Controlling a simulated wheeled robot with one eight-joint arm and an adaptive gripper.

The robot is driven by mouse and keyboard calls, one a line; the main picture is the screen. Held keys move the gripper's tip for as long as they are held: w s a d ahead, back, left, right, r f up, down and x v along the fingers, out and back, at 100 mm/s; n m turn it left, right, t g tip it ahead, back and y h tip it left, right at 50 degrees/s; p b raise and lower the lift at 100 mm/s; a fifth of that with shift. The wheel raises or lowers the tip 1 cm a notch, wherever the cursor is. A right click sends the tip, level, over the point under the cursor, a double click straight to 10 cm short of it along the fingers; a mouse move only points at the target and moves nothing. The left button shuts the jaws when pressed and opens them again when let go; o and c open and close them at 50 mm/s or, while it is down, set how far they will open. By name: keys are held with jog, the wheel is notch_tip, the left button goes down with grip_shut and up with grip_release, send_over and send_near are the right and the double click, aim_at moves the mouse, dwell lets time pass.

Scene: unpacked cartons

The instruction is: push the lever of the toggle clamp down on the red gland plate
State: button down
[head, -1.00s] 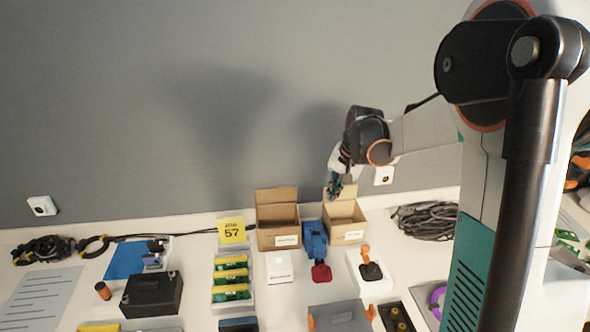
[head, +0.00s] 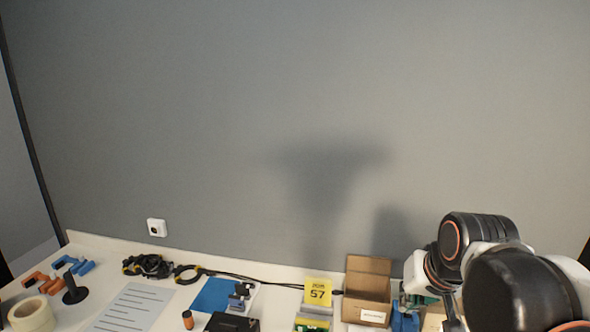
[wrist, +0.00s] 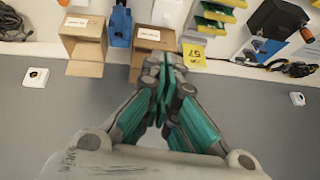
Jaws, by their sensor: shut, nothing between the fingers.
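My gripper (wrist: 160,82) is shut and empty in the wrist view, its green-padded fingers together. It appears in front of one open carton (wrist: 149,68); the gap between them is unclear. In the head view my arm hides the fingertips. A small grey-and-blue device (head: 240,293) on a white base may be the toggle clamp, but I cannot tell for sure; it also shows in the wrist view (wrist: 261,46). The red gland plate is not visible in either current view. A red piece showed earlier in front of the blue body (head: 405,319), which is now cut off below.
An open carton (head: 367,310) stands by the yellow 57 card (head: 318,291). A second carton (wrist: 85,52) stands beyond the blue body. A black box (head: 232,323), cables (head: 147,266) and a tape roll (head: 32,315) lie left. A grey wall rises behind.

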jog(key=s+f+n+t, duration=0.1)
jog(key=s+f+n, duration=0.1)
jog(key=s, duration=0.7)
jog(key=w+d+n+g+h+p, duration=0.1)
jog(key=w+d+n+g+p, duration=0.1)
jog(key=w, duration=1)
jog(key=w+d+n+g+h+p, duration=0.1)
jog(key=w+d+n+p, duration=0.1)
jog(key=w, duration=1)
jog(key=shift+n+g, duration=0.6)
jog(key=shift+g, duration=0.1)
jog(key=w+d+f, duration=0.1)
jog(key=w+f, duration=0.2)
jog(key=f, duration=0.2)
jog(key=w+d+f+b, duration=0.1)
jog(key=w+f, duration=0.2)
jog(key=f, duration=0.3)
jog(key=w+d+f, duration=0.2)
jog(key=w+f, duration=0.1)
jog(key=f, duration=0.2)
jog(key=shift+f+b, duration=0.3)
jog(key=shift+b, duration=0.1)
jog(key=s, duration=0.1)
jog(key=s+d+f, duration=0.1)
jog(key=s+b, duration=0.1)
jog(key=shift+d+f, duration=0.25)
jog(key=shift+d, duration=0.05)
jog(key=shift+s, duration=0.1)
